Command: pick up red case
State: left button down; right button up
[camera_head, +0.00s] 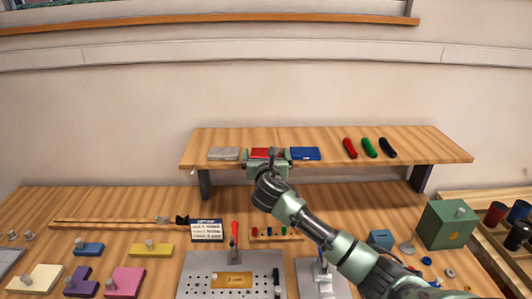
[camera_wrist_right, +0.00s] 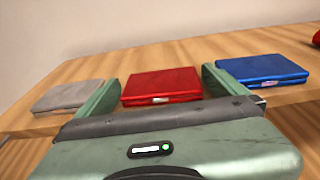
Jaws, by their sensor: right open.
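The red case (camera_head: 259,152) lies flat on the raised wooden shelf (camera_head: 195,160), between a grey case (camera_head: 223,154) and a blue case (camera_head: 304,153). My right gripper (camera_head: 268,156) is at the shelf's front edge with its fingers pointing towards the red case, and partly hides it. In the right wrist view the red case (camera_wrist_right: 161,86) sits between the two green fingers (camera_wrist_right: 160,92), which are open with a gap on either side. The grey case (camera_wrist_right: 68,95) is left of the fingers and the blue case (camera_wrist_right: 263,69) is right of them. My left gripper is not in view.
Red, green and black rounded objects (camera_head: 369,147) lie on the shelf to the right. Below, the bench holds a perforated metal plate (camera_head: 202,284), coloured blocks (camera_head: 151,250) and a green box (camera_head: 446,224). A wall stands behind the shelf.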

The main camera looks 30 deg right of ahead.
jog(key=c, duration=1.2)
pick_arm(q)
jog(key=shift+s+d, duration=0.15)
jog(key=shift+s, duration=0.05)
pick_arm(e)
jog(key=shift+r, duration=0.15)
